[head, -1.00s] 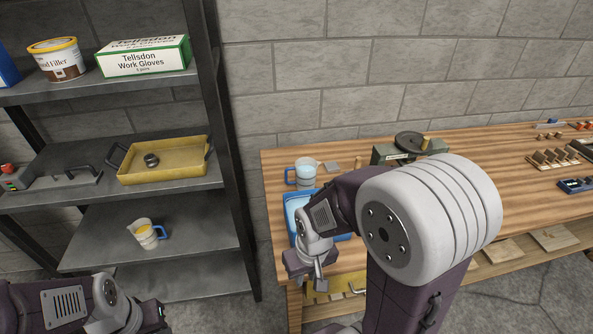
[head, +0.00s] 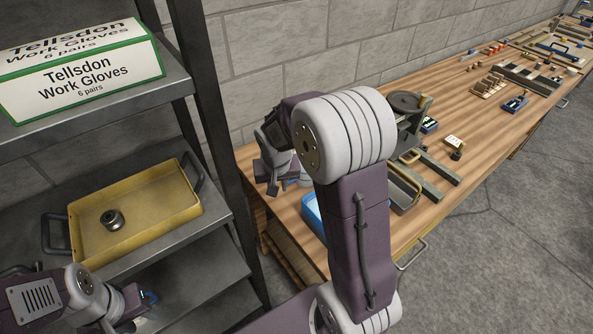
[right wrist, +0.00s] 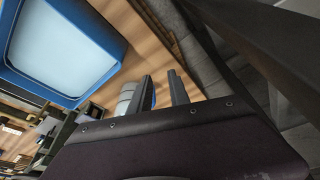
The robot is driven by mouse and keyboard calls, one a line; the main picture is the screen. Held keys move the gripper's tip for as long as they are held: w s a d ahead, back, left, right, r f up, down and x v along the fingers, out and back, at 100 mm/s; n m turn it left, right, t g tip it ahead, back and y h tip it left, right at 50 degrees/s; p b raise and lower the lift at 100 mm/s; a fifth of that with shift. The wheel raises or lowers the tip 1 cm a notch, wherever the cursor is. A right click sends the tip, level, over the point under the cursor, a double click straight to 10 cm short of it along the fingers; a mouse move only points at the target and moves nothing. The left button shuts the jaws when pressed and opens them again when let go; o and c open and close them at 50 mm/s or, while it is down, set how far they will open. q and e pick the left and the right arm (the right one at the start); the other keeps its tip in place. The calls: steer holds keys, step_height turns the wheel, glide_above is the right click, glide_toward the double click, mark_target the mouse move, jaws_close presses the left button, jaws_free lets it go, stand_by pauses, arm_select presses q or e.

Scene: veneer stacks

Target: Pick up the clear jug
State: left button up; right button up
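A pale, see-through cylinder (right wrist: 125,98), which appears to be the clear jug, shows in the right wrist view just beyond my right gripper (right wrist: 161,84). A blue strip like its handle shows between the two parted fingers; I cannot tell whether they touch it. In the head view my right arm hides most of the jug on the bench. My left gripper (head: 138,303) is at the lower left by the shelf unit; its finger opening cannot be made out. A blue and pale patch beside it may be the other jug, mostly hidden.
A blue tray of pale liquid (right wrist: 62,92) lies close to my right gripper on the wooden bench (head: 462,108). The metal shelf unit (head: 205,105) holds a yellow tray (head: 160,225) with a dark round part (head: 111,219) and a glove box (head: 80,75).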

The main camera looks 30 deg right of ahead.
steer(key=w+d+f+m+h+b, duration=0.1)
steer(key=w+d+f+m+b, duration=0.15)
steer(key=w+d, duration=0.45)
steer(key=shift+t, duration=0.3)
steer(key=p+x, duration=0.1)
steer(key=x, duration=0.7)
steer(key=shift+w+a+f, duration=0.15)
steer(key=shift+f, duration=0.05)
steer(key=shift+w+f, duration=0.15)
steer(key=shift+f, duration=0.1)
steer(key=shift+r, duration=0.1)
jaws_close()
stand_by(0.3)
